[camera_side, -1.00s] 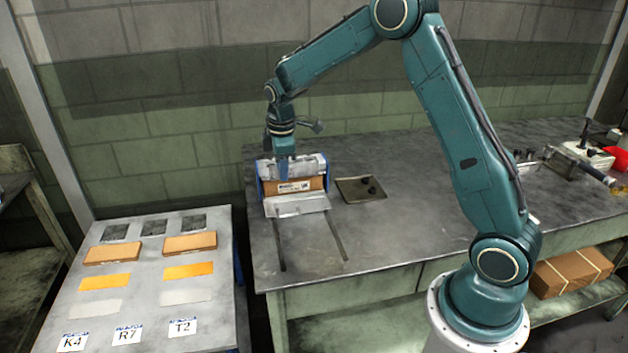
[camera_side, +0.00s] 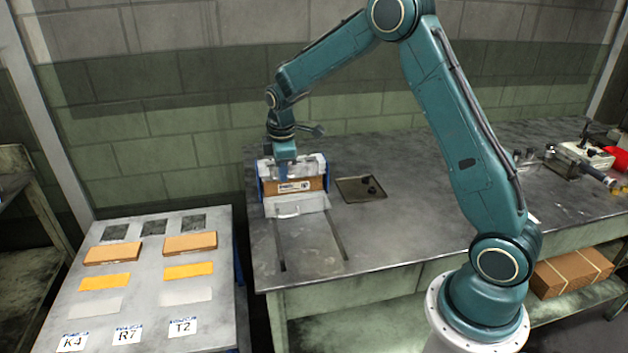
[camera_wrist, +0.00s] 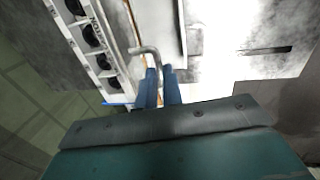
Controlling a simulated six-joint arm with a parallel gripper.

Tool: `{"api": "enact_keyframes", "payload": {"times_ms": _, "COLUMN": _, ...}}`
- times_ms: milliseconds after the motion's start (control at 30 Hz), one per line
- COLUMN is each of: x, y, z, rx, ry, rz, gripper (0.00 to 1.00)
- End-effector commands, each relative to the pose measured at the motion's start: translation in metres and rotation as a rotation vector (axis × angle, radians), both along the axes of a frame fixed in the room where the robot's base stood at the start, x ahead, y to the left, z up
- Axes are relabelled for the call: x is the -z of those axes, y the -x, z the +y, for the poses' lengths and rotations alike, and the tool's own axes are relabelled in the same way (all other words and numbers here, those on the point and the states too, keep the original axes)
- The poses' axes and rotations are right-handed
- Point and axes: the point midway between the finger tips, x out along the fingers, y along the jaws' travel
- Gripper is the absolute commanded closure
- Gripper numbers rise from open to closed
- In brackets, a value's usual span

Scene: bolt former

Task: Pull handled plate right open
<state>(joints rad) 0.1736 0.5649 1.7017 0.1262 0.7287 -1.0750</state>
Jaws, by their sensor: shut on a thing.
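The former (camera_side: 264,186) is a small fixture with blue sides, a pale metal top and a brown labelled front (camera_side: 310,184). A pale plate (camera_side: 312,203) with a curved handle (camera_side: 288,212) lies at its front. My gripper (camera_side: 283,176) points down at the fixture's top, above and behind that front handle. In the wrist view my two blue fingers (camera_wrist: 160,86) are shut around a grey bent rod handle (camera_wrist: 147,50) beside a pale panel with round dark parts (camera_wrist: 92,38). Which plate this rod belongs to is hard to tell.
Two dark slots (camera_side: 338,238) run forward from the fixture on the bench. A dark tray (camera_side: 352,193) with small dark pieces lies to its right. A vise (camera_side: 572,165) stands at far right. A lower table at left holds sample plates (camera_side: 190,243) and labels.

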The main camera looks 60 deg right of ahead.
Motion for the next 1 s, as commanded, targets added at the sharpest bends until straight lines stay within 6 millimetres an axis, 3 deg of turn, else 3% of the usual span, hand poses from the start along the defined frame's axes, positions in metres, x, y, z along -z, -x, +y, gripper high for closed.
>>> {"api": "enact_keyframes", "payload": {"times_ms": 400, "x": -0.001, "y": 0.030, "z": 0.031, "rx": -0.002, "ry": 0.000, "rz": -0.001, "gripper": 1.00}}
{"api": "enact_keyframes", "payload": {"times_ms": 733, "x": -0.001, "y": 0.033, "z": 0.034, "rx": -0.005, "ry": -0.004, "rz": 0.004, "gripper": 1.00}}
{"api": "enact_keyframes", "payload": {"times_ms": 800, "x": -0.001, "y": 0.033, "z": 0.034, "rx": -0.006, "ry": -0.004, "rz": 0.004, "gripper": 0.81}}
{"api": "enact_keyframes", "payload": {"times_ms": 867, "x": -0.001, "y": 0.033, "z": 0.034, "rx": -0.005, "ry": -0.004, "rz": 0.004, "gripper": 0.70}}
{"api": "enact_keyframes", "payload": {"times_ms": 1000, "x": 0.000, "y": 0.032, "z": 0.033, "rx": -0.003, "ry": -0.002, "rz": 0.002, "gripper": 0.70}}
